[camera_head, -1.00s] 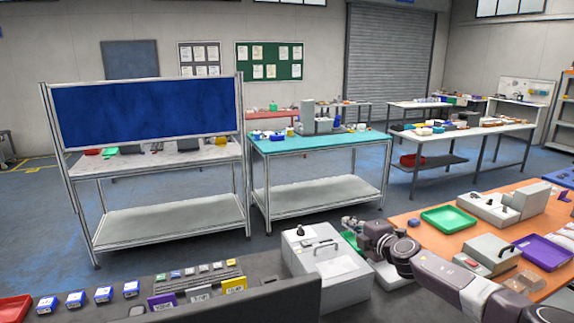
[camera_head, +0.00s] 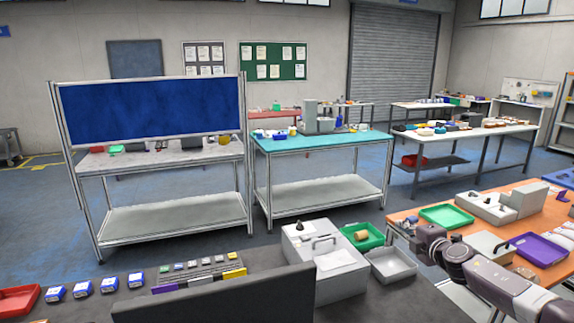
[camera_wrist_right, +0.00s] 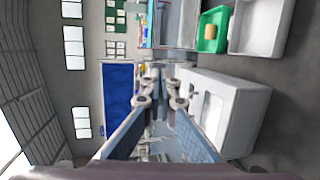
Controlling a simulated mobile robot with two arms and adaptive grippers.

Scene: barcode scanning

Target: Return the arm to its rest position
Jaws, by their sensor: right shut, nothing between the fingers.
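My right arm (camera_head: 468,266) comes in from the lower right of the head view, bent beside the left edge of the orange table. Its gripper is small and hard to make out there. In the right wrist view my right gripper (camera_wrist_right: 160,84) shows closely, its fingertips together and nothing held between them. The wrist picture is turned sideways. My left gripper is not in the head view.
A white box machine (camera_head: 322,262), a green bin (camera_head: 374,240) and a grey bin (camera_head: 392,268) stand left of the arm. The orange table (camera_head: 407,213) holds trays and devices. Blue-labelled boxes (camera_head: 82,288) line the front left.

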